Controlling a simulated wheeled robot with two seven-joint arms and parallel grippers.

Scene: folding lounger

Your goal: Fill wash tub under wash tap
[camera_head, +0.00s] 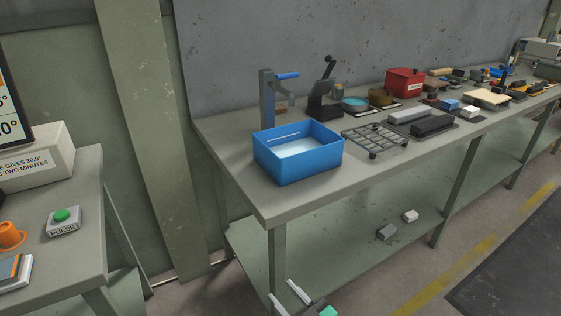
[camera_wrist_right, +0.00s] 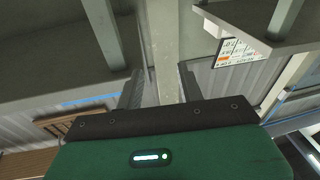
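The wash tub (camera_head: 290,166) is a blue open box on the near left part of the long bench. A pale, water-like surface shows inside it. The wash tap (camera_head: 267,98) is a grey post with a blue lever (camera_head: 287,75), standing behind the tub's back left corner, its spout toward the tub. I cannot tell whether water is running. My right gripper (camera_head: 290,295) is at the bottom edge of the head view, low in front of the bench, apart from the tub. In the right wrist view its two fingers (camera_wrist_right: 160,88) stand apart with nothing between them. My left gripper is out of view.
A wire rack (camera_head: 375,138) stands right of the tub, with dark and grey blocks beyond it. A red box (camera_head: 404,82) and many small items fill the bench further right. A side table with a green pulse button (camera_head: 62,215) stands at left. Two blocks lie on the lower shelf (camera_head: 340,235).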

